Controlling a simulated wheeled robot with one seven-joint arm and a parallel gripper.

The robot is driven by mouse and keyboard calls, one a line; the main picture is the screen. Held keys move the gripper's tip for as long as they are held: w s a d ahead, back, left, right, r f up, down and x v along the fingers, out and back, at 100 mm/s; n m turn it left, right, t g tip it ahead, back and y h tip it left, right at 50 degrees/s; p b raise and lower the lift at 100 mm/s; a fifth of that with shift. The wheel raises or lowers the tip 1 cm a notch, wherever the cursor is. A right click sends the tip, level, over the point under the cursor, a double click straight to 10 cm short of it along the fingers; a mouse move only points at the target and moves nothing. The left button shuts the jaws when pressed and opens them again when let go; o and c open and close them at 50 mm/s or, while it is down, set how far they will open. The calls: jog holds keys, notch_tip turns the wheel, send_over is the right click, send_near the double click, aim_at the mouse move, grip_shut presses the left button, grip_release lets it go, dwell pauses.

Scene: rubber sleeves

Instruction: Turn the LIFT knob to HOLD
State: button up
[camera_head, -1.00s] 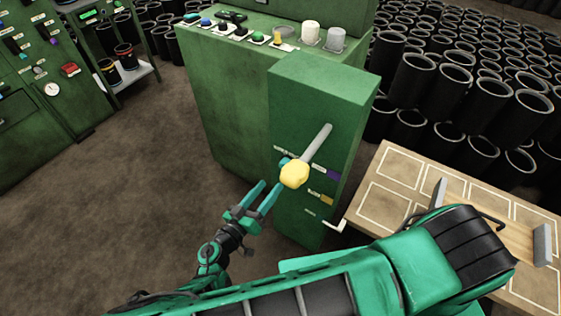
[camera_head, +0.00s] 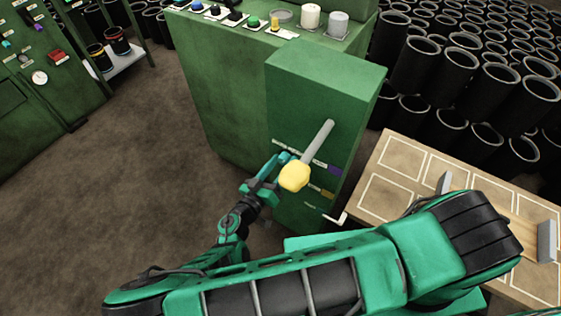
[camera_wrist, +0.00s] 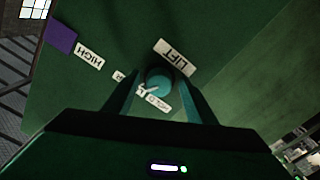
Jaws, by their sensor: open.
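The teal LIFT knob (camera_wrist: 159,80) sits on the face of the green cabinet, below its LIFT label (camera_wrist: 176,57) in the wrist view. A pale pointer mark on it points to the lower left of that view, near small labels partly covered by my left finger. A white label (camera_wrist: 158,103) lies just below the knob; its word is hard to read. My gripper (camera_wrist: 158,92) is open, with one finger on each side of the knob. I cannot tell whether they touch it. In the head view my gripper (camera_head: 275,165) is at the cabinet face, left of the yellow lever ball.
A grey lever with a yellow ball (camera_head: 294,177) sticks out close to my gripper. A wooden table (camera_head: 395,205) with marked squares stands at the right. Black sleeves (camera_head: 465,75) are stacked behind. Open brown floor (camera_head: 120,180) lies at the left.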

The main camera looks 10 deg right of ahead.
jog(key=c, duration=1)
jog(key=shift+c, duration=0.2)
jog(key=shift+n, duration=0.3)
jog(key=n, duration=1.1)
jog(key=shift+w, duration=0.1)
jog(key=shift+n, duration=0.3)
jog(key=o, duration=1)
jog(key=shift+o, duration=0.2)
